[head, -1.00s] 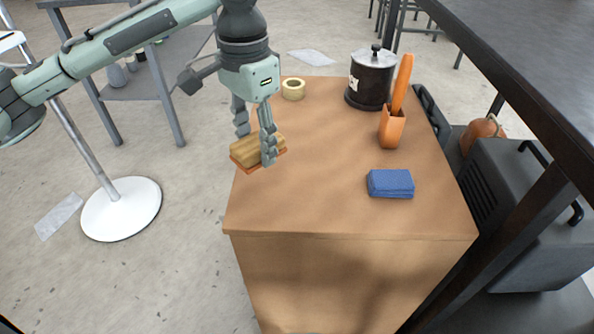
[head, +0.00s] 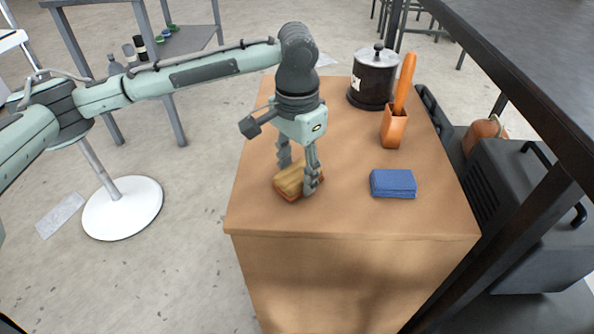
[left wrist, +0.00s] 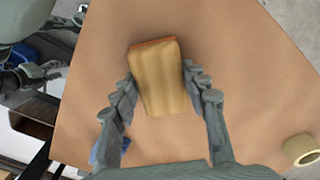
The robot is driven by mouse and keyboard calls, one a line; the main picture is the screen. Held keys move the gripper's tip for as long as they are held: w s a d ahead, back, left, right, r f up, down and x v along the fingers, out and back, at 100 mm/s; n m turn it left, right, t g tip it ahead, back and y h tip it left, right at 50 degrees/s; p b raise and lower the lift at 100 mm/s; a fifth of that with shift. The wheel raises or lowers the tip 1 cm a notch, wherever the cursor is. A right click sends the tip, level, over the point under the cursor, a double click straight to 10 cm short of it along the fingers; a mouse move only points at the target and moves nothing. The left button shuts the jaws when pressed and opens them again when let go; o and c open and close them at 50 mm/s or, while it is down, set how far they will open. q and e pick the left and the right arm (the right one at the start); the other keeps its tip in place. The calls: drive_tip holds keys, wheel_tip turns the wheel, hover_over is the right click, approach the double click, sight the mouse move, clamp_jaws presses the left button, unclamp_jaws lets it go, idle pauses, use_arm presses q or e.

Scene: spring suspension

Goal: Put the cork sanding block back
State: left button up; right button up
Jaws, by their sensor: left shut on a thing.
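The cork sanding block (head: 297,180) is a tan, grained block with an orange-brown underside. My left gripper (head: 298,183) is shut on it, one finger on each side, over the left part of the wooden cabinet top (head: 345,215). In the left wrist view the block (left wrist: 160,80) sits between the fingertips (left wrist: 160,80), its far end sticking out beyond them. It is low over the top; I cannot tell whether it touches. My right gripper cannot be made out in these views.
A blue folded cloth or pad (head: 393,184) lies to the right. An orange holder (head: 393,131) with an orange tool and a dark lidded jar (head: 372,80) stand at the back. A tape roll (left wrist: 301,150) shows in the left wrist view. The front middle is clear.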

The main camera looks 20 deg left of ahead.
sight(297, 171)
use_arm(q)
drive_tip(key=o, duration=1.1)
drive_tip(key=shift+f, duration=0.1)
use_arm(e)
drive_tip(key=shift+s+f, duration=0.4)
drive_tip(key=shift+f, duration=0.15)
use_arm(q)
drive_tip(key=shift+r, duration=0.25)
wheel_tip(297, 171, up, 5)
drive_tip(key=shift+r, duration=0.1)
wheel_tip(297, 171, up, 7)
drive_tip(key=shift+f+p, duration=0.2)
drive_tip(key=shift+p, duration=0.2)
use_arm(e)
drive_tip(key=shift+s+d+f, duration=0.1)
drive_tip(key=shift+s+f, duration=0.2)
drive_tip(key=shift+f, duration=0.3)
drive_tip(key=shift+s+d+f, duration=0.1)
drive_tip(key=shift+s+f, duration=0.2)
drive_tip(key=shift+f, duration=0.25)
